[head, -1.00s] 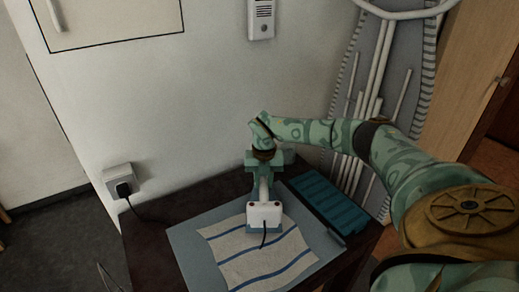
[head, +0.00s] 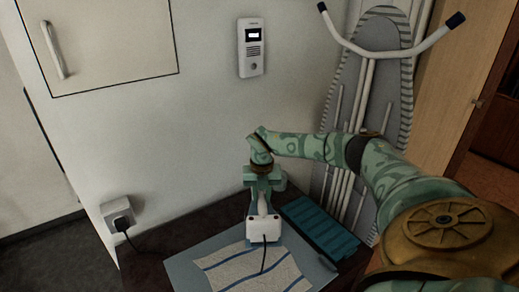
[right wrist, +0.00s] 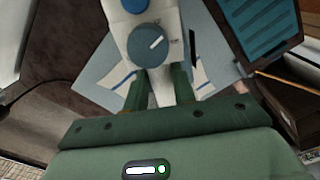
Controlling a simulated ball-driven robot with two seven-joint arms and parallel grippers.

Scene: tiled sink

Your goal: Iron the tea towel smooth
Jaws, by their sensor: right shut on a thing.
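The tea towel (head: 246,268), pale with blue stripes, lies on a blue-grey mat (head: 189,266); its near part is cut off by the picture's bottom edge. My right gripper (head: 262,203) is shut on the white iron (head: 264,230), whose dark cord hangs over the towel. The iron is at the towel's far edge; I cannot tell whether its sole touches. In the right wrist view, the iron (right wrist: 152,48) with its grey dial sits between the fingers, with bits of towel (right wrist: 119,76) on either side. My left gripper is not in view.
A ridged teal tray (head: 320,229) lies right of the mat on the dark table (head: 160,243). A wall socket (head: 117,213) with a plug is at left. An ironing board (head: 388,35) leans against the wall behind my right arm. An intercom (head: 251,48) hangs above.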

